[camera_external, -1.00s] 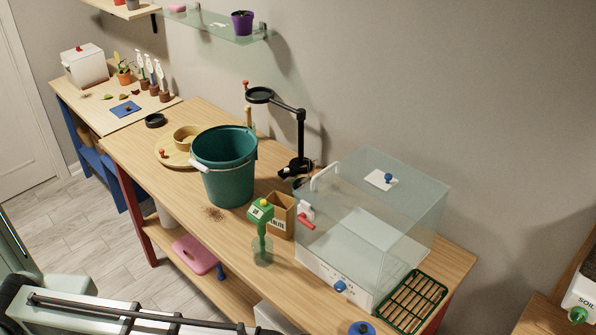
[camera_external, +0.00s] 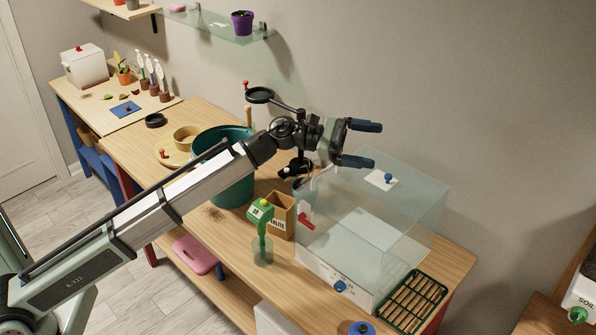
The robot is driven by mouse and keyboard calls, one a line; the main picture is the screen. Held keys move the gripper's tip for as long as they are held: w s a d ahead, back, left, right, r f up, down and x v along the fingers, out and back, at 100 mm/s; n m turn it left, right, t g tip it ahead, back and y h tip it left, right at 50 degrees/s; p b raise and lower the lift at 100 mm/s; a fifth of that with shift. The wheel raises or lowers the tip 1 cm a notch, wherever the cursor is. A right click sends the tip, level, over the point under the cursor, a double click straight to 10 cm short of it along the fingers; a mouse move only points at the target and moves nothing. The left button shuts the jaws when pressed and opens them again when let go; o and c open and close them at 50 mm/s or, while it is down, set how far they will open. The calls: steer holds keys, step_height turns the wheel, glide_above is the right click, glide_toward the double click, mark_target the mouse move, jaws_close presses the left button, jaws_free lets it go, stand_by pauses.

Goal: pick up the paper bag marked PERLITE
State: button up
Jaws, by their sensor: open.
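The brown paper bag (camera_external: 281,217) stands on the wooden bench, against the left side of the clear box. Only part of its label shows, ending in "LITE"; a green-topped item in a glass covers its left part. My gripper (camera_external: 372,144) is open and empty, in the air over the clear box, above and to the right of the bag. Its two dark blue fingers point to the right, well apart from the bag.
The clear box (camera_external: 405,215) fills the bench right of the bag. The green-topped item (camera_external: 260,215) stands close in front of the bag. A teal bucket (camera_external: 232,190) stands to the left, partly behind my arm. A black stand with a ring (camera_external: 260,96) is behind. A green rack (camera_external: 412,300) lies front right.

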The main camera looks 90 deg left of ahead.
steer(key=s+a+r+n+t+y, duration=0.1)
steer(key=s+a+r+n+y, duration=0.2)
steer(key=a, duration=0.4)
steer(key=s+a+r+n+t, duration=0.1)
steer(key=s+a+r, duration=0.2)
steer(key=a+r, duration=0.3)
steer(key=m+g+y, duration=0.2)
steer(key=g, duration=1.6)
glide_above(280, 195)
steer(key=d, duration=0.3)
step_height(280, 195, down, 29)
step_height(280, 195, down, 8)
steer(key=shift+w+d+f, duration=0.1)
steer(key=shift+f, duration=0.1)
steer(key=shift+w+d+f, duration=0.15)
steer(key=shift+f, duration=2.5)
steer(key=shift+c, duration=0.2)
